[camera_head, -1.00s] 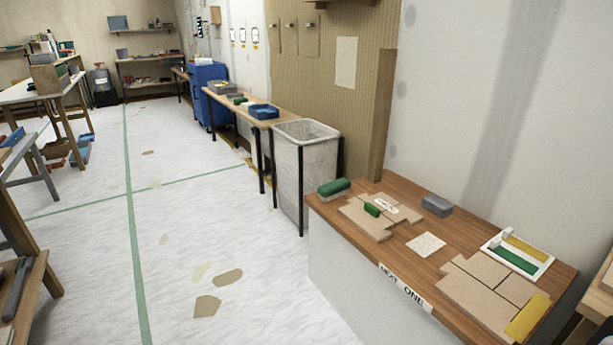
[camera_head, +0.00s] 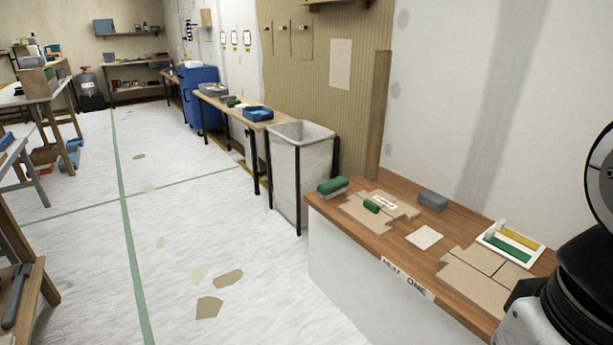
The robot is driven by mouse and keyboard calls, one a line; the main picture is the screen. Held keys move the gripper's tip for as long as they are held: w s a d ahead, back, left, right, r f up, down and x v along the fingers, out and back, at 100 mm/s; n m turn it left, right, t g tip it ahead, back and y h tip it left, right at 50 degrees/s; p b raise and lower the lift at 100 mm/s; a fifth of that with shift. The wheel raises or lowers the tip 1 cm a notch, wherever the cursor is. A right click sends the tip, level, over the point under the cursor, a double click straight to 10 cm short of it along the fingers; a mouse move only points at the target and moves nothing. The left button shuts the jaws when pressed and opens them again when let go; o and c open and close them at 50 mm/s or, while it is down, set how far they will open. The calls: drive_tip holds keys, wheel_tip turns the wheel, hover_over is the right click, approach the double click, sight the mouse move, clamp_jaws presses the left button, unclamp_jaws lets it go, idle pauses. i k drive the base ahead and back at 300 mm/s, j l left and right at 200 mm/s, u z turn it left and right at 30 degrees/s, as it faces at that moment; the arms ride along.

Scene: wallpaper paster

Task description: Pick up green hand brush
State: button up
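A green hand brush (camera_head: 332,186) with pale bristles rests at the far left corner of the wooden-topped bench (camera_head: 392,240). A smaller green item (camera_head: 371,206) lies on brown card pieces beside it; I cannot tell exactly what it is. My arm shows at the right edge, over the near right end of the bench. My gripper itself is not in view.
On the bench are a grey block (camera_head: 433,201), a pale square (camera_head: 424,237), a white tray (camera_head: 512,243) with green and yellow pieces, and brown sheets (camera_head: 478,275). A tall grey bin (camera_head: 300,170) stands behind. The white floor (camera_head: 230,250) to the left is mostly clear.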

sight(331, 189)
drive_tip(key=z, duration=0.3)
drive_tip(key=i+j+z, duration=0.45)
drive_tip(key=j+z, duration=0.25)
drive_tip(key=i+j, duration=0.15)
drive_tip(key=j, duration=0.15)
drive_tip(key=i+j+z, duration=0.1)
drive_tip(key=j, duration=0.25)
drive_tip(key=i+j, duration=0.2)
drive_tip(key=j, duration=0.15)
drive_tip(key=i+j+z, duration=0.1)
drive_tip(key=i+j, duration=0.2)
drive_tip(key=j, duration=0.35)
drive_tip(key=i+j, duration=0.15)
drive_tip(key=j, duration=0.2)
drive_tip(key=i+j+z, duration=0.1)
drive_tip(key=j, duration=0.25)
